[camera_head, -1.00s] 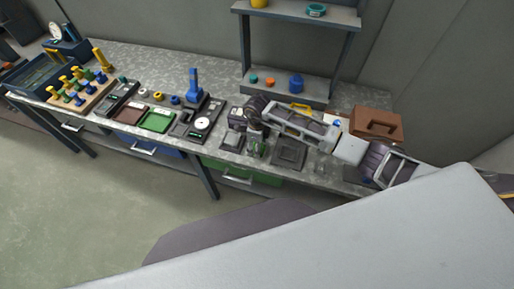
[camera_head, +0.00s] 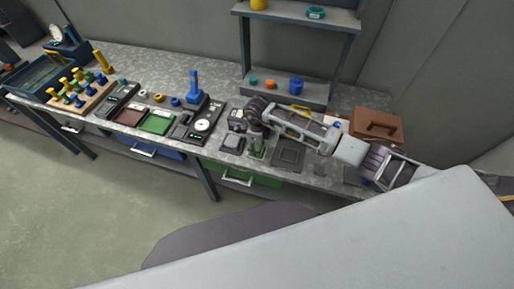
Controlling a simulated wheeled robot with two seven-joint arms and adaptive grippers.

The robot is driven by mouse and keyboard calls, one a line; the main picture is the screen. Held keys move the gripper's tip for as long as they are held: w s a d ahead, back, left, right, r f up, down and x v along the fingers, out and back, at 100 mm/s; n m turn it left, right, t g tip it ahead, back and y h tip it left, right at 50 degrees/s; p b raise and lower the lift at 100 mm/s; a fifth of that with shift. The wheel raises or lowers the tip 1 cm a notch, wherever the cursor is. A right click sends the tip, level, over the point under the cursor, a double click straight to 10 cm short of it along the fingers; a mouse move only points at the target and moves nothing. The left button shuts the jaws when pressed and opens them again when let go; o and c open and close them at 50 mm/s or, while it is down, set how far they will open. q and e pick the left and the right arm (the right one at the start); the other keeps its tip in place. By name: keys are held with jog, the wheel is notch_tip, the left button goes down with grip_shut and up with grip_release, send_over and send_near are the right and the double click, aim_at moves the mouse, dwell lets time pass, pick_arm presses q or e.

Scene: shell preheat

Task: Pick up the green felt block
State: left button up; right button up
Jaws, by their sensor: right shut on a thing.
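My right gripper (camera_head: 257,153) points down at the workbench near its front edge, between two dark square plates. It is shut on a small green piece, which looks like the green felt block (camera_head: 258,149). The fingers cover most of the block. I cannot tell whether it touches the bench or is just above it. My left gripper is not in view.
A dark square plate (camera_head: 288,153) lies right of the gripper, and a smaller dark plate (camera_head: 232,143) lies left. Green (camera_head: 157,124) and brown (camera_head: 131,117) pads lie farther left. A shelf (camera_head: 282,90) and a brown case (camera_head: 377,125) stand behind.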

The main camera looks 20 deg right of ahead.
notch_tip(320, 180, up, 10)
jog(key=b, duration=0.1)
jog(key=shift+b, duration=0.4)
jog(key=shift+f, duration=0.1)
jog(key=shift+o, duration=1.3)
jog(key=c, duration=0.3)
jog(key=shift+f, duration=0.15)
